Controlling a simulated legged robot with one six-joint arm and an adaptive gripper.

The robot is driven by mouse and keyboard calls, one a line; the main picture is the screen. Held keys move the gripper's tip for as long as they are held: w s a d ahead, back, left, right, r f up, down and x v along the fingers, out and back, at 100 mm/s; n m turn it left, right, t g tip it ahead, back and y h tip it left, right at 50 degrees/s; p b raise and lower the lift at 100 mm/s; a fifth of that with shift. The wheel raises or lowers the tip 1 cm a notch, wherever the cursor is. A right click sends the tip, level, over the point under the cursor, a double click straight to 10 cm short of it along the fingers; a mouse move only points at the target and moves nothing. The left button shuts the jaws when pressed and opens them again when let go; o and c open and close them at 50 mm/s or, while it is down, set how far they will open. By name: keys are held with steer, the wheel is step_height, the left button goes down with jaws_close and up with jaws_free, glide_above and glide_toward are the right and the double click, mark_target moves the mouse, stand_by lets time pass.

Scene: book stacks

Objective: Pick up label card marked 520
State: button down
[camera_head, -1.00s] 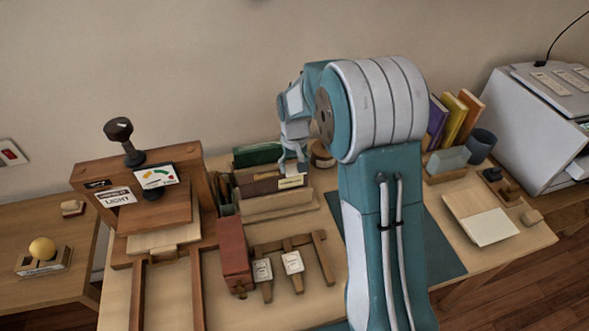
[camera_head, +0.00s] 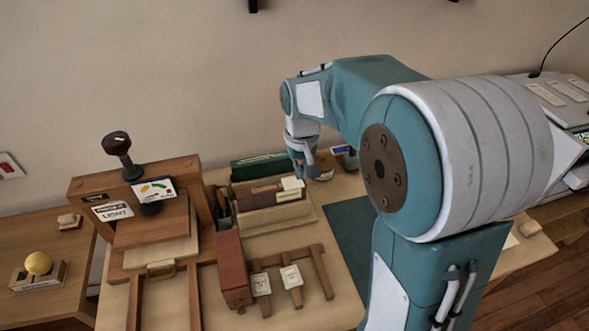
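Two white cards with small dark print, a left one (camera_head: 261,284) and a right one (camera_head: 290,276), sit on the low wooden rack (camera_head: 322,272) in front of the books. The print is too small to read, so I cannot tell which is marked 520. A pale label (camera_head: 291,184) shows at the right end of the brown book group. My gripper (camera_head: 304,170) points down above the table, just behind and right of that label, well behind the rack cards. Its fingers are small and partly hidden, so open or shut is unclear.
A reddish box (camera_head: 233,268) stands beside the rack's left end. A wooden press (camera_head: 152,215) with a dark knob is at left. A green book (camera_head: 259,166) lies behind the brown group. A dark mat (camera_head: 347,240) is right of the rack. My arm hides much of the right side.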

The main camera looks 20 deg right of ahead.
steer(key=s+r, duration=0.3)
steer(key=s, duration=0.3)
steer(key=shift+s, duration=0.3)
steer(key=shift+c, duration=1.4)
jaws_free()
